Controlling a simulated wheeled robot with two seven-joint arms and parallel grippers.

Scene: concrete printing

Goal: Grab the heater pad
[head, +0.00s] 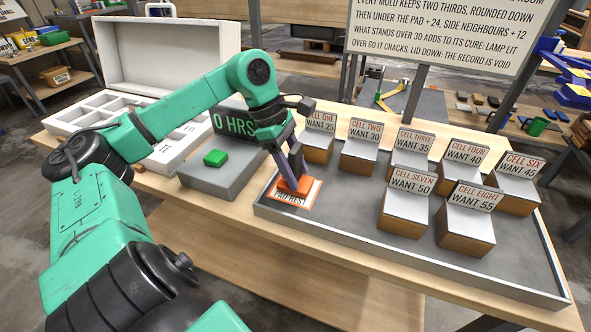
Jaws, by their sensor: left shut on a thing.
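The heater pad (290,187) is a small orange-red block at the pad rest, an orange-edged label (303,198) on the left end of the grey tray. My left gripper (291,178) points down from above and is shut on the pad. The pad is at or just above the rest; I cannot tell whether it touches. The fingers hide part of the pad. My right gripper is not in view.
The grey tray (345,232) holds several labelled cell blocks, such as cell seven (403,212). A grey box with a green button (215,158) and an hours display (236,122) stands left. An open white case (104,112) lies behind it. A sign (450,35) stands at the back.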

